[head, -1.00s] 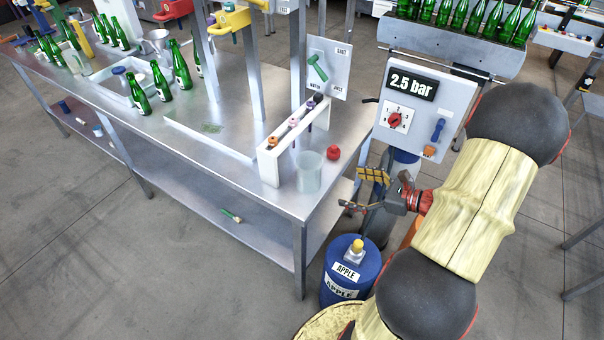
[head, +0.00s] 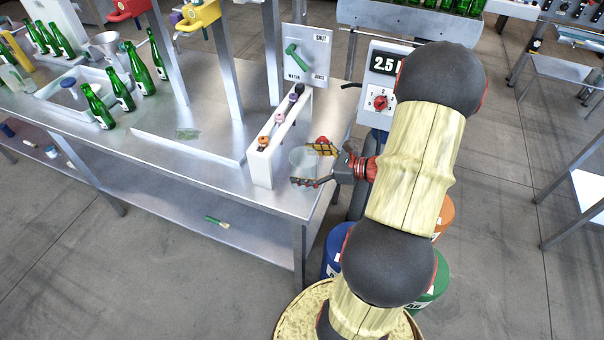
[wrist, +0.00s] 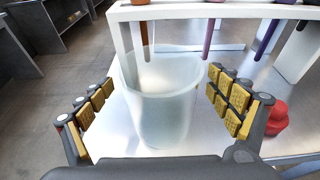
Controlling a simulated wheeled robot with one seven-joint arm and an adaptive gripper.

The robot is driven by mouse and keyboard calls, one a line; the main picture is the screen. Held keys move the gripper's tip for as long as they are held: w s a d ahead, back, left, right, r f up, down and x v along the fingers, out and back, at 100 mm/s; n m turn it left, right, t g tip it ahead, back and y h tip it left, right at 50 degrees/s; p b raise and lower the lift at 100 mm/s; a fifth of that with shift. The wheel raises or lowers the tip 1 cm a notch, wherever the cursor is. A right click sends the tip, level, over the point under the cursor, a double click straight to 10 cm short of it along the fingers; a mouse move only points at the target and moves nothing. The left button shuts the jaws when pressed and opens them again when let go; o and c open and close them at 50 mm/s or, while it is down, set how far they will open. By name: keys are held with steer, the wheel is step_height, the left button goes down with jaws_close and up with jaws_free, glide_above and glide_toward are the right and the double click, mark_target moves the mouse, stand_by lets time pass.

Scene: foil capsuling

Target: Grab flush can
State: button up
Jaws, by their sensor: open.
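The flush can looks like a translucent, frosted cup (wrist: 160,110), upright on the steel table near its front right corner. In the wrist view it stands between the two padded fingers of my gripper (wrist: 163,105), with a visible gap on each side. In the head view my gripper (head: 312,165) reaches in from the right, its fingers around the cup (head: 301,160), one on the near side and one on the far side. The fingers are open and I see no contact with the cup.
A white rack (head: 276,142) with coloured hanging pieces stands just behind the cup. A red object (wrist: 277,117) sits just outside the right finger in the wrist view. Green bottles (head: 98,106) stand farther left on the table (head: 200,190).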

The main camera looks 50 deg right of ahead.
steer(key=b+x, duration=0.1)
steer(key=x, duration=0.3)
steer(key=shift+w, duration=0.1)
steer(key=shift+c, duration=0.7)
steer(key=c, duration=1.3)
